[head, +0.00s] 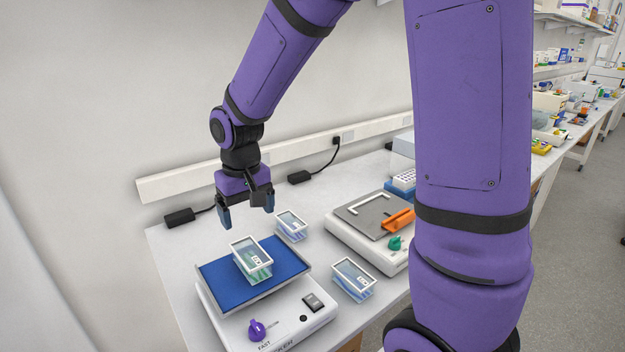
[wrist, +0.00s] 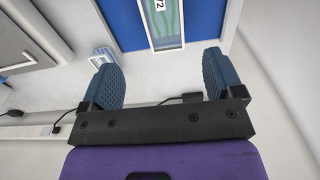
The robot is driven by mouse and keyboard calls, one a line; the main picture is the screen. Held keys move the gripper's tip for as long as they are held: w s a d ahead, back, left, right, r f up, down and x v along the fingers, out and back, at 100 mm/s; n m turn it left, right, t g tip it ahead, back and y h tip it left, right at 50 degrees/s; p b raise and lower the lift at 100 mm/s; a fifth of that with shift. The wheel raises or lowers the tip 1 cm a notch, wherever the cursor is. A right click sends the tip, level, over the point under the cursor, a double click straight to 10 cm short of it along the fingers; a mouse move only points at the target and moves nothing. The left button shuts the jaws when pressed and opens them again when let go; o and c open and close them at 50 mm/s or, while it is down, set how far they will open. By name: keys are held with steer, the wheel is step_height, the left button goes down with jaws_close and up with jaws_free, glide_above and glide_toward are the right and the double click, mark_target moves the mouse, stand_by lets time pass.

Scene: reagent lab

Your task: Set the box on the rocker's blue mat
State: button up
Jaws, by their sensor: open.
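A clear box with a white-rimmed lid and green contents (head: 251,262) sits on the blue mat (head: 222,287) of the rocker (head: 275,323). It also shows at the top of the wrist view (wrist: 157,22), lying over the blue mat (wrist: 204,22). My gripper (head: 246,209) is open and empty. It hangs above and behind the box, apart from it, near the mat's back edge. In the wrist view its two blue fingertips (wrist: 161,72) stand wide apart with nothing between them.
Two similar boxes stand on the bench: one behind the mat (head: 291,226), one right of the rocker (head: 352,279). A second device (head: 352,238) with a grey plate and orange piece stands to the right. Black power adapters (head: 180,217) lie along the wall.

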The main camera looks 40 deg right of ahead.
steer(key=s+d+r+t, duration=0.2)
steer(key=s+d+r, duration=0.1)
steer(key=s+r, duration=0.5)
steer(key=s+d+r+t, duration=0.3)
steer(key=s+r, duration=0.4)
steer(key=s, duration=0.5)
steer(key=shift+s+d+r, duration=0.25)
steer(key=shift+s+r, duration=0.05)
steer(key=shift+r, duration=0.1)
stand_by(0.9)
